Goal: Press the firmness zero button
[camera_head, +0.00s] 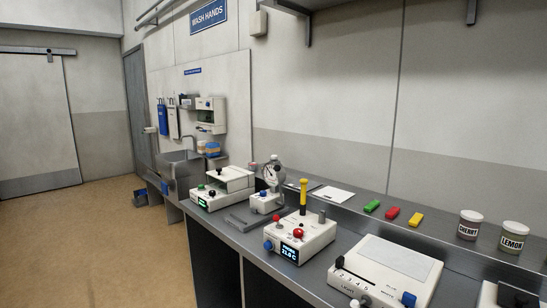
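A small instrument with a round dial gauge (273,172) stands on the grey counter, with a white base (265,203) carrying a small dark and blue control. In front of it is a white box (300,236) with a lit display, a red knob on top, a blue knob at its left side and a yellow-handled tool standing upright in it. Further back is another white box (218,190) with a green display and a dark knob. No firmness label or zero button can be read at this size. Neither of my grippers is in view.
The counter (231,238) runs along the right wall. A white panel device (386,272) with a blue knob stands nearer. Green, red and yellow blocks (392,213) and jars marked CHERRY (469,225) and LEMON (513,238) are on the raised ledge. The floor (90,250) at left is clear.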

